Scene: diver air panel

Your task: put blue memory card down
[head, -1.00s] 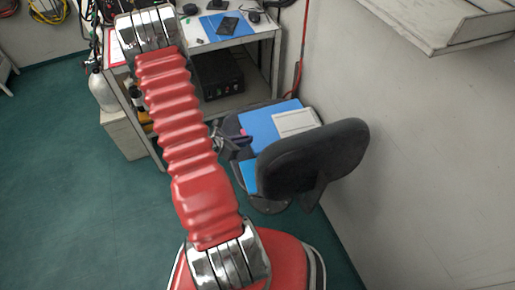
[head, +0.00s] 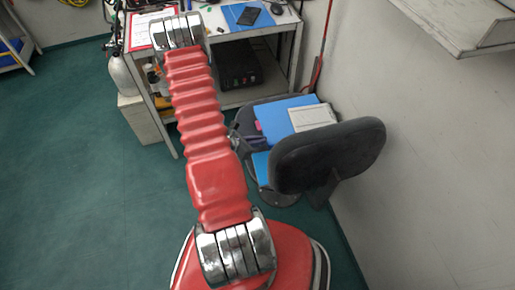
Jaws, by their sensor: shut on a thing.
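My gripper (head: 252,143) shows small and dark beyond my red arm, at the left side of the office chair's seat. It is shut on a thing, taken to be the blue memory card. The card is too small or too hidden to make out between the fingers. The gripper is over or close to the seat; I cannot tell whether it touches anything there. The seat carries a blue folder (head: 275,121) and a pale grey flat object (head: 312,118). A small pink item (head: 258,126) shows beside the gripper.
The black chair backrest (head: 328,155) stands in front of the seat, hiding part of it. Behind is a workbench holding a blue mat (head: 240,14) and a dark device, with a black box (head: 238,65) on its lower shelf. A wall closes the right; green floor is open at left.

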